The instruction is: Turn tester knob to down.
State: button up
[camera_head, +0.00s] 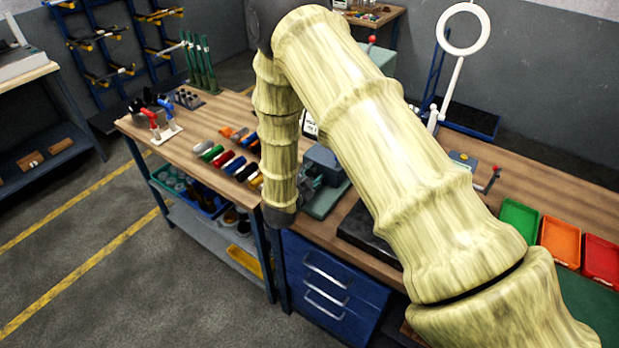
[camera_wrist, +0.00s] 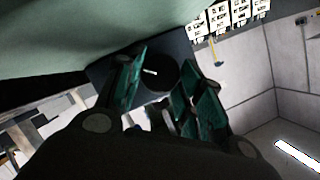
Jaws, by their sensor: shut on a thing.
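In the wrist view a round black knob (camera_wrist: 160,80) with a short white mark sits on a dark panel (camera_wrist: 177,46), which appears to be the tester's face. The white mark lies nearly level in that picture. My gripper (camera_wrist: 158,95) has its teal fingers on either side of the knob and is shut on it. The right finger covers part of the knob's edge. In the head view my arm hides much of the bench middle, and I cannot make out the knob there.
The wooden bench (camera_head: 222,122) carries several coloured rolls left of my arm. Green (camera_head: 519,220), orange (camera_head: 561,240) and red (camera_head: 601,258) bins stand at the right. A ring lamp (camera_head: 463,30) rises behind. A blue drawer unit (camera_head: 335,285) is below; the floor at left is clear.

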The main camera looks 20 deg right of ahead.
jog(key=n, duration=0.1)
jog(key=n+g+h+b, duration=0.1)
jog(key=n+g, duration=0.1)
jog(key=n, duration=0.1)
jog(key=shift+w+a+r, duration=0.1)
jog(key=shift+w+r, duration=0.1)
jog(key=shift+w, duration=0.05)
jog(key=n+g, duration=0.1)
jog(key=n+g+h, duration=0.1)
jog(key=n, duration=0.1)
jog(key=n+g+h, duration=0.1)
jog(key=shift+w+a+b, duration=0.2)
jog(key=shift+w+b, duration=0.05)
jog(key=shift+b, duration=0.05)
jog(key=n, duration=0.1)
jog(key=n+h+b, duration=0.1)
jog(key=n+g+h, duration=0.1)
jog(key=n, duration=0.1)
jog(key=shift+w+a+f+b, duration=0.15)
jog(key=shift+f+b, duration=0.1)
jog(key=shift+b, duration=0.05)
jog(key=n+h+b, duration=0.1)
jog(key=n, duration=0.1)
jog(key=n+h+b, duration=0.1)
jog(key=n, duration=0.2)
jog(key=shift+a+f+g+h, duration=0.1)
jog(key=shift+f+g+h, duration=0.1)
jog(key=shift+g+h, duration=0.15)
jog(key=shift+b, duration=0.3)
